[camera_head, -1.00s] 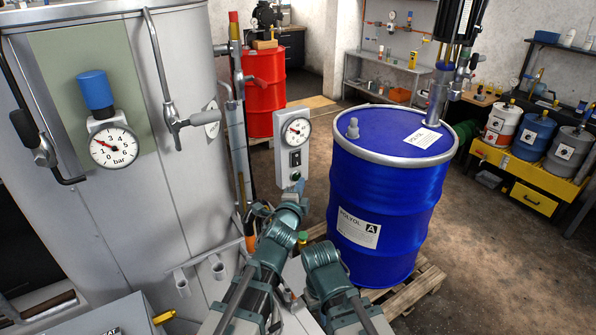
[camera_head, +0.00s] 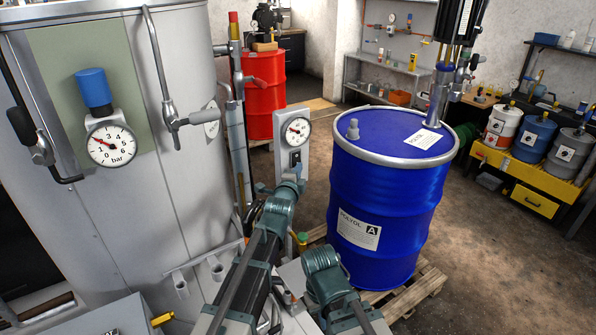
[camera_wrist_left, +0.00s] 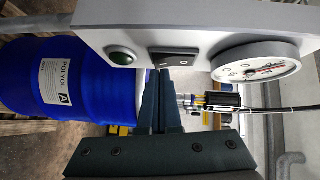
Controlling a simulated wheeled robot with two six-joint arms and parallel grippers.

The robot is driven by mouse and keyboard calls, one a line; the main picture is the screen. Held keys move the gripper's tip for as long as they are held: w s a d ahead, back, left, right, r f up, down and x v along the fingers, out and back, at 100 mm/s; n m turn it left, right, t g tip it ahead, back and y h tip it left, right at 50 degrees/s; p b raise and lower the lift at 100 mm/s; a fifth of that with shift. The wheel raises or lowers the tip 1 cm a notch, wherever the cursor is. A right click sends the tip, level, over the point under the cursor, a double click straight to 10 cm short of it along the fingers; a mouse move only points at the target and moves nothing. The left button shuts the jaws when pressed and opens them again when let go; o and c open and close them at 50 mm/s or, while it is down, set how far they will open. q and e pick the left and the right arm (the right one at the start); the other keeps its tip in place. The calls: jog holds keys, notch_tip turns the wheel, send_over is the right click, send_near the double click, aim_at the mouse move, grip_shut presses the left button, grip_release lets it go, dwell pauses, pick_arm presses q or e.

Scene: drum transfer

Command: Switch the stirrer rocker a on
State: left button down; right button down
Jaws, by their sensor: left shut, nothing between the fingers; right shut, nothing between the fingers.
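The grey control box (camera_head: 290,137) stands left of the blue drum and carries a round gauge. In the left wrist view, its black rocker (camera_wrist_left: 173,58) sits between a green round button (camera_wrist_left: 120,57) and the gauge (camera_wrist_left: 262,66). The rocker's tilt is hard to tell. My left gripper (camera_head: 296,172) is shut and empty, close in front of the box's lower part. In the wrist view its fingertips (camera_wrist_left: 158,77) are just below the rocker; contact cannot be told. My right gripper (camera_head: 321,257) is shut and empty, lower down before the drum; its fingers are hard to make out.
The blue polyol drum (camera_head: 385,200) stands on a wooden pallet (camera_head: 419,290) close to the right of the box. A large grey tank (camera_head: 110,200) with valves and a gauge is on the left. A red drum (camera_head: 265,95) stands behind. Open floor lies at right.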

dwell(0.4)
pick_arm(q)
jog(key=shift+w+a+f+m+t+b, duration=0.1)
jog(key=shift+w+a+m+t+b, duration=0.35)
jog(key=shift+b, duration=0.7)
pick_arm(e)
notch_tip(320, 180, down, 2)
jog(key=shift+f, duration=0.15)
pick_arm(q)
jog(key=shift+s+d, duration=0.2)
jog(key=shift+s, duration=0.05)
